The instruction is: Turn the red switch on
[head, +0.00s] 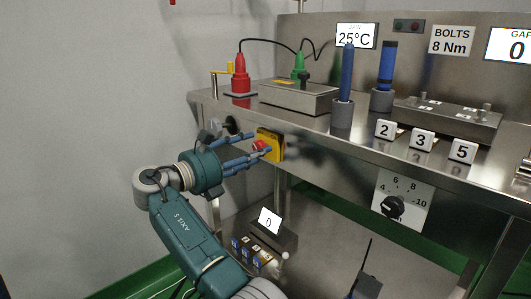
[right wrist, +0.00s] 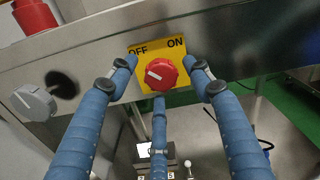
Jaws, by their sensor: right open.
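The red switch is a round red knob (head: 259,146) on a yellow plate (head: 277,146), on the front edge of the steel bench. The right wrist view shows the knob (right wrist: 160,75) with "OFF" printed at upper left and "ON" at upper right. Its white mark points left, toward the OFF side. My right gripper (head: 254,149) is open, its blue fingers reaching toward the switch. In the right wrist view, two fingers flank the knob left and right and a third is below it. Whether any finger touches it, I cannot tell. My left gripper is not in view.
A grey knob (right wrist: 36,101) sits left of the switch on the same front face. A red-based device (head: 240,82) and a steel box (head: 298,97) stand on the bench above. A black dial (head: 392,207) is further right. A small display (head: 269,220) stands below.

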